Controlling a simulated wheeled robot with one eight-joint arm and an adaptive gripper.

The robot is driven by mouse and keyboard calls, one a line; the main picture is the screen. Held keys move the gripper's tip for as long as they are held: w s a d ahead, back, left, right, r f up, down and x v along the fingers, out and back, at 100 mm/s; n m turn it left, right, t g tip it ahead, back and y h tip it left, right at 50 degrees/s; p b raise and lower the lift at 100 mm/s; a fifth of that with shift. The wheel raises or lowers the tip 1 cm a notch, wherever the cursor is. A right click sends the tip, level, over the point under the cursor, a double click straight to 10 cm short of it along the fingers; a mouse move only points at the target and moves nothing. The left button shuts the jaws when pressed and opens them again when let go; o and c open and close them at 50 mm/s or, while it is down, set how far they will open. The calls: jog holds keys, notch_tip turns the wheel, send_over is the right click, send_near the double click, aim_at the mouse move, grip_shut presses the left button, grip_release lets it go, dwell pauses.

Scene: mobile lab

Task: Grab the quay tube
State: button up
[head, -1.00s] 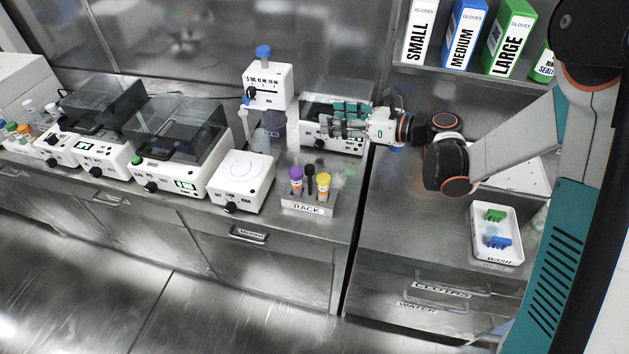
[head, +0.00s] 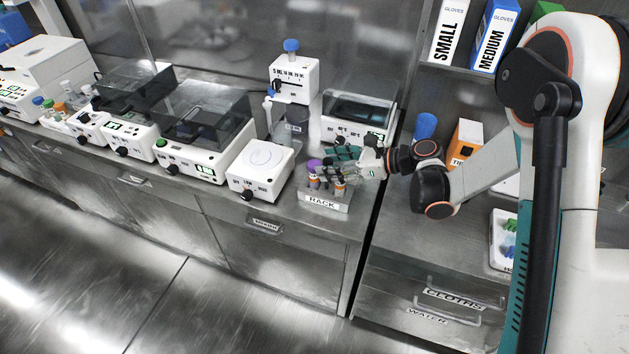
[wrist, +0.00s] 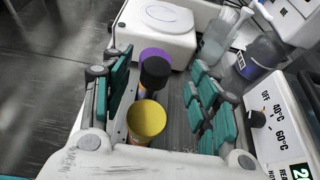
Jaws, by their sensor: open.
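A small white rack (head: 323,204) labelled RACK stands near the front edge of the counter. It holds a purple-capped tube (wrist: 153,53), a black-capped tube (wrist: 155,72) and a yellow-capped tube (wrist: 146,119). I cannot read which one is the quay tube. My gripper (head: 328,163) is open over the rack. In the wrist view the tubes stand in a row between its teal-padded fingers (wrist: 162,75), with yellow nearest the palm and purple farthest. Neither finger is clearly touching a cap. In the head view the purple cap (head: 313,165) shows, while the fingers hide much of the other tubes.
A white stirrer-like device (head: 262,169) stands left of the rack. A dispenser (head: 293,78) with a blue knob and a white heater (head: 358,117) stand behind. A wash tray (head: 501,240) lies to the right. Open floor is in front.

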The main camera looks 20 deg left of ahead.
aim_at(314, 164)
jog(key=x, duration=0.1)
jog(key=b+x, duration=0.1)
jog(key=x, duration=0.1)
jog(key=b+x, duration=0.1)
jog(key=x, duration=0.1)
jog(key=shift+s+a+f, duration=0.1)
jog(key=shift+s+a, duration=0.05)
jog(key=shift+s, duration=0.15)
grip_shut()
